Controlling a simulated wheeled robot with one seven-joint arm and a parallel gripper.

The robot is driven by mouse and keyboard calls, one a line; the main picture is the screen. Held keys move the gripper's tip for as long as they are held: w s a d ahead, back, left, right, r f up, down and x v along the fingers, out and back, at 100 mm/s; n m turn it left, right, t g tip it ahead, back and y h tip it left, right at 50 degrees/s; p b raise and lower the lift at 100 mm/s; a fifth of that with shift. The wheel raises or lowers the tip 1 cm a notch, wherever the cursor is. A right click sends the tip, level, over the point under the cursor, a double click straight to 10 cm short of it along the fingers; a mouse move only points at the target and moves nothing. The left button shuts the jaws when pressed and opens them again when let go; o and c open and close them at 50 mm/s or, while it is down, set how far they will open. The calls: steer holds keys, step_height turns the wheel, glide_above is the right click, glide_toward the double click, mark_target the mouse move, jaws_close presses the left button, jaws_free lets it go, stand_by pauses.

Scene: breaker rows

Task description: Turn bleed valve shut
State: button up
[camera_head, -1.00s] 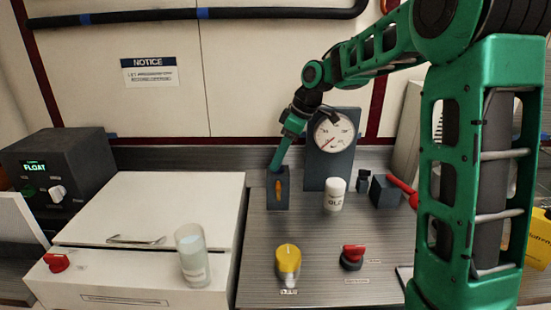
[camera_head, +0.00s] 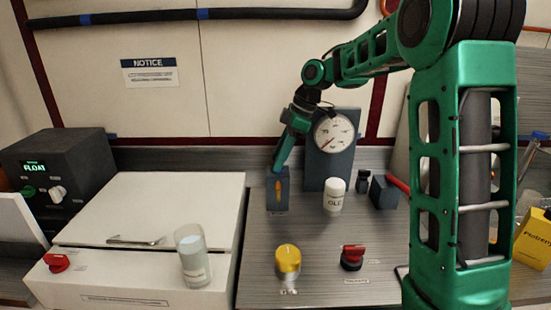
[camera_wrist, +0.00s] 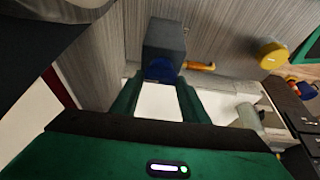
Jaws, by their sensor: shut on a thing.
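A blue-grey block (camera_head: 283,203) with an orange lever stands at the back of the bench, left of the gauge. No readable label in the head view names it as the bleed valve. My gripper (camera_head: 279,169) reaches down to the block's top. In the wrist view my gripper (camera_wrist: 160,88) has its fingers on either side of a blue part (camera_wrist: 160,70) at the block's end and is shut on it. The orange lever (camera_wrist: 201,66) sticks out beside the block, clear of the fingers. The fingertip contact is partly hidden.
A dial gauge (camera_head: 334,132) on a dark panel, a white jar (camera_head: 334,197) and a red-handled block (camera_head: 384,191) stand to the right. A yellow knob (camera_head: 288,259) and red knob (camera_head: 352,257) are in front. A glass (camera_head: 192,257) stands on the white cabinet at left.

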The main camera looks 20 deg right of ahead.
steer(key=o, duration=1.1)
steer(key=shift+w+d+r, duration=0.1)
steer(key=shift+w+d, duration=0.2)
steer(key=shift+d, duration=0.2)
steer(key=shift+c, duration=0.2)
steer(key=shift+s+a, duration=0.1)
steer(key=shift+a, duration=0.1)
steer(key=shift+r, duration=0.1)
steer(key=v, duration=1)
steer(key=shift+d+r, duration=0.2)
steer(key=shift+s, duration=0.1)
steer(key=s+d+f+m+h, duration=0.1)
steer(key=s+d+f+m, duration=0.2)
steer(key=s, duration=1)
steer(key=s+d+f+m+h, duration=0.1)
steer(key=s+d+f+m, duration=0.3)
steer(key=s+f+m, duration=0.4)
steer(key=s+d+f+m+g+h, duration=0.1)
steer(key=s+d+f+m, duration=0.3)
steer(key=s+m, duration=0.6)
steer(key=s+f+h, duration=0.1)
steer(key=s, duration=0.6)
steer(key=shift+s+d, duration=0.2)
steer(key=shift+s, duration=0.2)
